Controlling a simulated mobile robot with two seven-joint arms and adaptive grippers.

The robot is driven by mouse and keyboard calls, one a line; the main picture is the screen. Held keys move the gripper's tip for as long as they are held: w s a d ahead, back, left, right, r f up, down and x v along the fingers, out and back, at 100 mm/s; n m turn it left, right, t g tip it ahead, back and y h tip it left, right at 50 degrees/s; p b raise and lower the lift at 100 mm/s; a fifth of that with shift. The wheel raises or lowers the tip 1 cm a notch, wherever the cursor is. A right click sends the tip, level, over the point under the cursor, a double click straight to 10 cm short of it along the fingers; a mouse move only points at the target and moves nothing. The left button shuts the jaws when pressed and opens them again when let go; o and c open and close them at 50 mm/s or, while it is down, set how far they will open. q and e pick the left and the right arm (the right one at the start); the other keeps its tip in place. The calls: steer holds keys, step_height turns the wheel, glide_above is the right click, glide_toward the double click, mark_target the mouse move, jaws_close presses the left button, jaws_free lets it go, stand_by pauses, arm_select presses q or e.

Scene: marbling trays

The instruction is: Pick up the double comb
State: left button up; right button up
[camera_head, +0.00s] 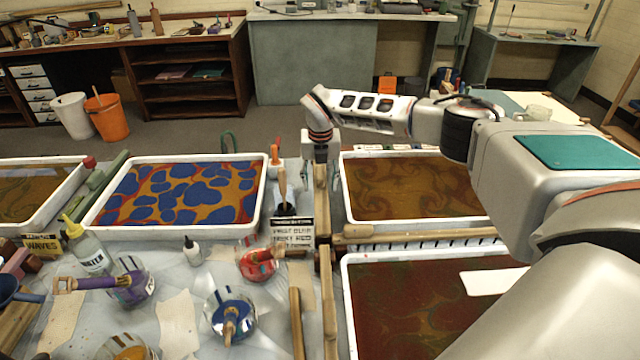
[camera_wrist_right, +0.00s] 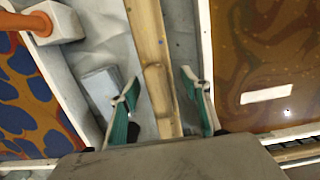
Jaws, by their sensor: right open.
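My right gripper (camera_head: 321,158) is over the narrow gap between the blue-and-orange tray and the brown tray. In the right wrist view the gripper (camera_wrist_right: 160,88) is open and empty. Its green-padded fingers appear on either side of a long wooden bar (camera_wrist_right: 147,35) with a raised piece along it. The bar also shows below the gripper in the head view (camera_head: 321,205). Whether the fingers reach down beside it is unclear. Another wooden bar with dark teeth (camera_head: 430,238) lies between the two right trays. I cannot tell which is the double comb. My left gripper is not in view.
The blue-and-orange tray (camera_head: 92,218) is left of the gripper and the brown tray (camera_head: 347,190) right. A dark red tray (camera_head: 350,300) is nearer. A labelled box (camera_head: 292,232) holding a tool stands close by. Bottles and jars crowd the front left.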

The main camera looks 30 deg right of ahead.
steer(key=c, duration=1)
steer(key=shift+c, duration=0.4)
steer(key=shift+r, duration=0.15)
